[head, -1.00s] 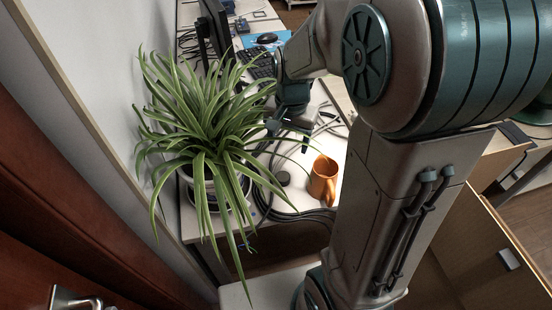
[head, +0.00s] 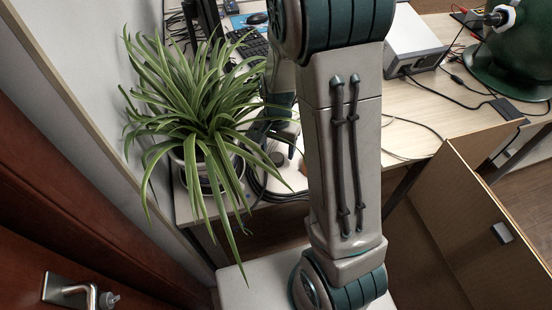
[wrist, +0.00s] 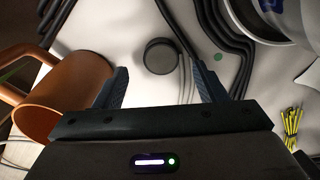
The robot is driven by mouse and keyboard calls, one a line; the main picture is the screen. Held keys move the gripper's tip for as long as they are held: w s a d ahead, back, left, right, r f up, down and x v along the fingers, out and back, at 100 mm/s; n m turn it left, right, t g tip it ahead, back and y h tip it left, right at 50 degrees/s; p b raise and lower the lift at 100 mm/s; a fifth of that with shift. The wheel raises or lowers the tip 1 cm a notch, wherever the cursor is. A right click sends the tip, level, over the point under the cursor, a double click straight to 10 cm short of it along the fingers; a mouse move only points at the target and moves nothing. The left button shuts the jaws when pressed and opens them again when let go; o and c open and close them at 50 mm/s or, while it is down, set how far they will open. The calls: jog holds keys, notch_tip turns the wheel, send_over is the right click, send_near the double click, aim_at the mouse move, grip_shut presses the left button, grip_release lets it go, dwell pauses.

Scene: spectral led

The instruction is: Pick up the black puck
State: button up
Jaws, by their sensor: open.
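The black puck (wrist: 162,56) is a small dark round disc lying on the white tabletop. In the wrist view it sits just ahead of my gripper (wrist: 160,78), roughly centred between the two open fingers, with nothing held. In the head view the puck (head: 278,159) shows beside the fingers of my gripper (head: 279,143), right of the plant's leaves. My arm covers part of the table there.
An orange mug (wrist: 62,95) stands close by the left finger. Black cables (wrist: 215,40) run right of the puck, and a white pot (wrist: 270,20) is at upper right. A leafy plant (head: 200,110) stands left of my arm. Yellow-green strands (wrist: 291,128) lie at right.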

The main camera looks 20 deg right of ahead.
aim_at(276, 158)
jog(key=shift+a+f, duration=0.1)
jog(key=shift+f, duration=1.65)
jog(key=c, duration=1.1)
jog(key=shift+o, duration=0.2)
